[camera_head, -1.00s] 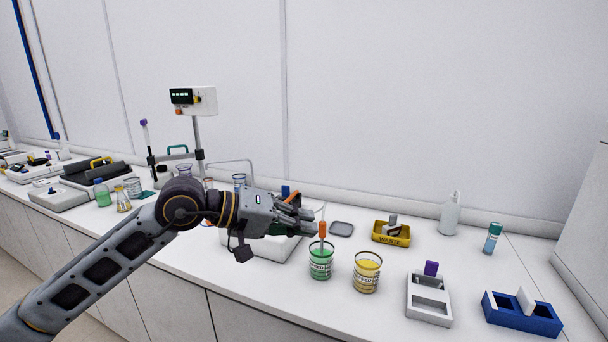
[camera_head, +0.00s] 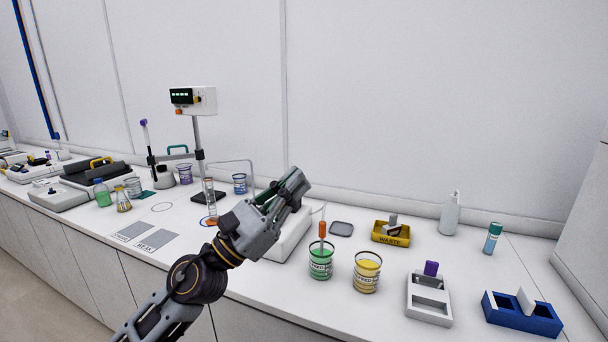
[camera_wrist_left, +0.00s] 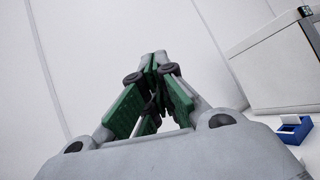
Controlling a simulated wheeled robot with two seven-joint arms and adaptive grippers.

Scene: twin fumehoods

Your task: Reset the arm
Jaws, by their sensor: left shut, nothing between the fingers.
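My left gripper (camera_head: 297,183) is raised over the bench, in front of a white flat device (camera_head: 290,238) that it partly hides. Its fingers point up and to the right. In the left wrist view, the left gripper (camera_wrist_left: 158,58) shows its green-lined fingers drawn together at the tips, with nothing between them. It is apart from the green beaker (camera_head: 320,262), which stands to its lower right with an orange-topped stick in it. My right gripper is not in view.
A yellow beaker (camera_head: 367,272), a yellow waste tray (camera_head: 391,235), a white rack (camera_head: 429,300) and a blue rack (camera_head: 522,314) stand to the right. A stand with a display (camera_head: 193,101) rises behind on the left. Two grey marked pads (camera_head: 155,242) lie flat at left.

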